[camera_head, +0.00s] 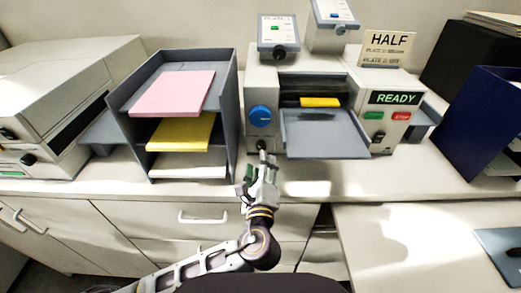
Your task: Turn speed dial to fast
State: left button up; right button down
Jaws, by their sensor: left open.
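The grey machine (262,88) stands on the counter at the back, right of centre. A round blue dial (261,116) is on the left of its front panel. A small black knob (262,145) sits below the blue dial. The markings around both are too small to read, so I cannot tell which is the speed dial or its setting. My left gripper (262,167) is open and empty, pointing up toward the panel just below the black knob, in front of the counter's edge. Whether it touches the knob is unclear. My right gripper is out of view.
A grey tray (326,147) juts from the machine, close right of my gripper. Green (373,116) and red (401,116) buttons sit under a READY display (394,98). A sorter (228,120) with pink and yellow paper stands left. Cabinet drawers (160,216) lie below the counter.

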aim_at(260, 148)
pick_arm(q)
jog(key=w, duration=0.5)
jog(key=shift+w+p, duration=0.1)
jog(key=shift+p, duration=0.2)
jog(key=shift+w, duration=0.8)
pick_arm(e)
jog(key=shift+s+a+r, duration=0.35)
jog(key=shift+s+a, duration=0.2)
pick_arm(q)
jog(key=shift+c, duration=0.2)
jog(key=c, duration=1)
